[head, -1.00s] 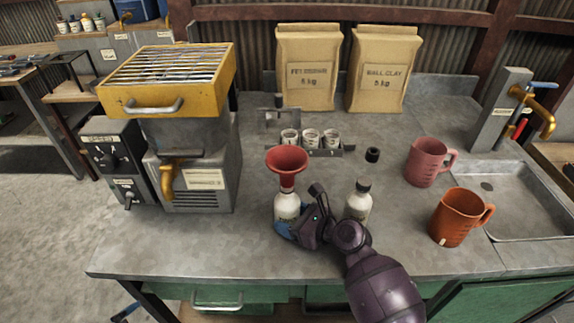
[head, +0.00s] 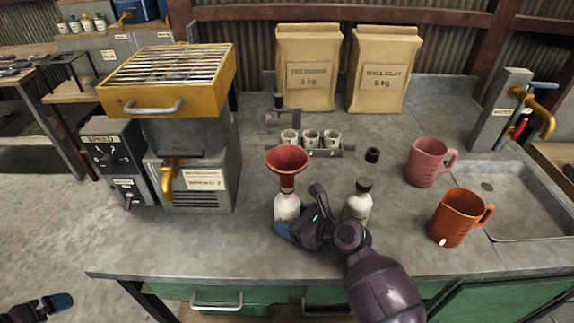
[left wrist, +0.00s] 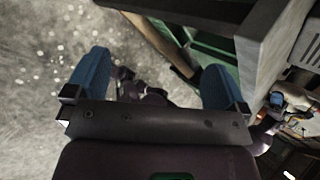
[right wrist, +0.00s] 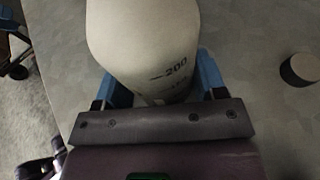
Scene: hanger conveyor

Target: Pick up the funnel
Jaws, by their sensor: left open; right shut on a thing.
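The red funnel (head: 286,163) sits upright in the mouth of a white bottle (head: 286,208) on the grey bench. My right gripper (head: 283,229) is shut on that bottle low on its body. The right wrist view shows the bottle (right wrist: 150,40), with a 200 mark, between the blue fingers. The funnel is not recognisable in that view. My left gripper (head: 48,306) shows at the lower left of the head view, off the bench and far from the funnel. In the left wrist view its blue fingers (left wrist: 152,85) are wide apart with nothing between them.
A second white bottle (head: 357,203) with a dark cap stands just right of my right gripper. A pink jug (head: 427,163) and an orange jug (head: 458,218) stand near the sink (head: 530,205). The yellow-topped machine (head: 188,150) stands left. The bench front-left is clear.

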